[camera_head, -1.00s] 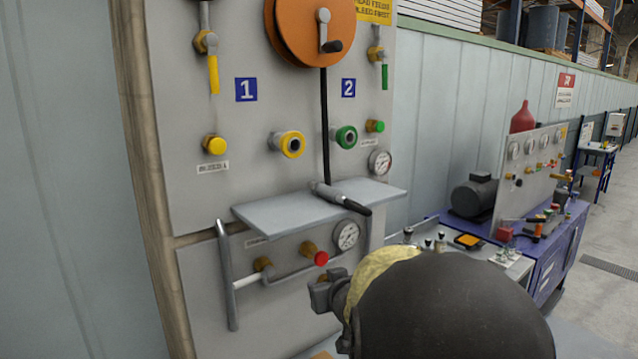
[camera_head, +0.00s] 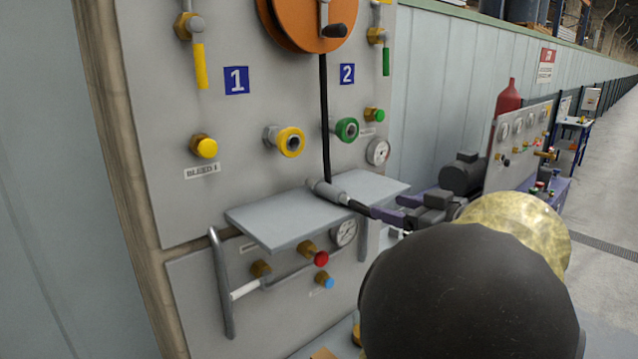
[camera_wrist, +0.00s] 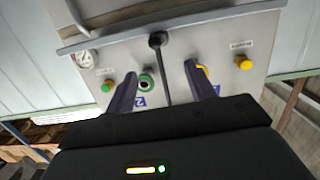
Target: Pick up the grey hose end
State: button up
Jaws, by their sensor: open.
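The grey hose end (camera_head: 328,191) lies on the small grey shelf (camera_head: 285,222), its black tip sticking out over the front edge toward my gripper. The black hose (camera_head: 324,120) runs up from it to the orange reel. In the wrist view the dark round tip of the hose end (camera_wrist: 158,40) shows end-on, centred beyond the fingers. My gripper (camera_head: 385,208) is open, its two purple fingers close to the black tip in the head view. In the wrist view, nothing shows held between the fingers of my gripper (camera_wrist: 160,75). Whether a finger touches the tip cannot be told.
The panel carries a yellow-ringed port (camera_head: 290,142), a green-ringed port (camera_head: 347,130) and a gauge (camera_head: 378,151) above the shelf. A bent grey handle (camera_head: 222,285), a red knob (camera_head: 321,258) and a blue knob (camera_head: 328,283) are below it.

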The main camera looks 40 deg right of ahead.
jog(key=shift+s+a+r, duration=0.1)
jog(key=shift+s+r, duration=0.05)
jog(key=shift+s, duration=0.3)
jog(key=shift+s, duration=0.1)
jog(key=p, duration=0.4)
send_near(332, 186)
jog(key=w, duration=0.1)
jog(key=w+f, duration=0.1)
jog(key=w, duration=0.1)
jog(key=shift+w+a+f+y, duration=0.15)
jog(key=shift+w+f+y, duration=0.1)
jog(key=shift+y, duration=0.05)
jog(key=shift+w+f, duration=0.2)
jog(key=shift+w, duration=0.25)
jog(key=shift+w+r, duration=0.1)
jog(key=shift+w, duration=0.1)
jog(key=w, duration=0.1)
jog(key=w+p, duration=0.1)
jog(key=w, duration=0.1)
jog(key=w+p, duration=0.1)
jog(key=shift+w+a+f, duration=0.15)
jog(key=shift+w+f, duration=0.15)
jog(key=shift+w, duration=0.1)
